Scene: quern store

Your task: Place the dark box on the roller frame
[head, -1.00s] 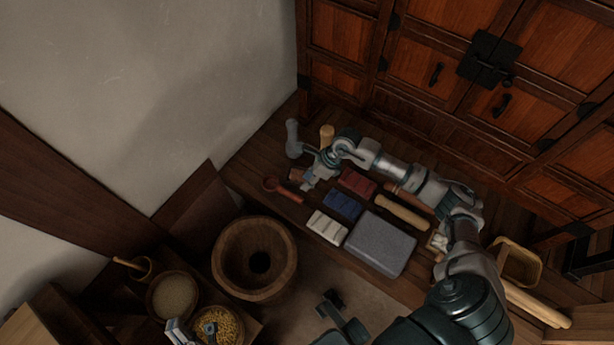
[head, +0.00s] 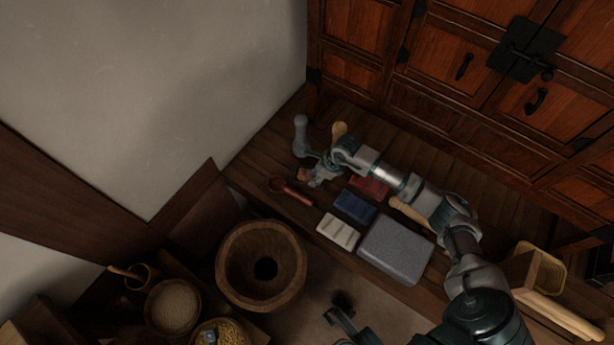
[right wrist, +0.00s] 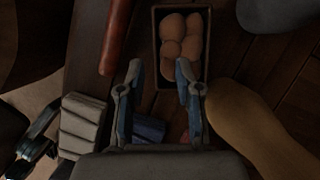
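A small dark box (right wrist: 208,50) holding several round brown things is at the top middle of the right wrist view. In the head view it is a small brown patch (head: 304,174), partly hidden by my right gripper. My right gripper (head: 317,181) is low over the plank platform beside it. In the right wrist view its two fingers (right wrist: 159,66) are apart with nothing held between them. The box lies just beyond and partly behind the right finger; I cannot tell whether they touch. I cannot make out the roller frame.
A red-brown ladle (head: 290,191), pale blocks (head: 338,231), blue blocks (head: 354,206) and a large grey block (head: 396,249) lie near my right arm. A grey bottle-like thing (head: 301,135) stands behind. A wooden mortar (head: 262,265) stands in front; the cabinet (head: 440,130) bounds the back.

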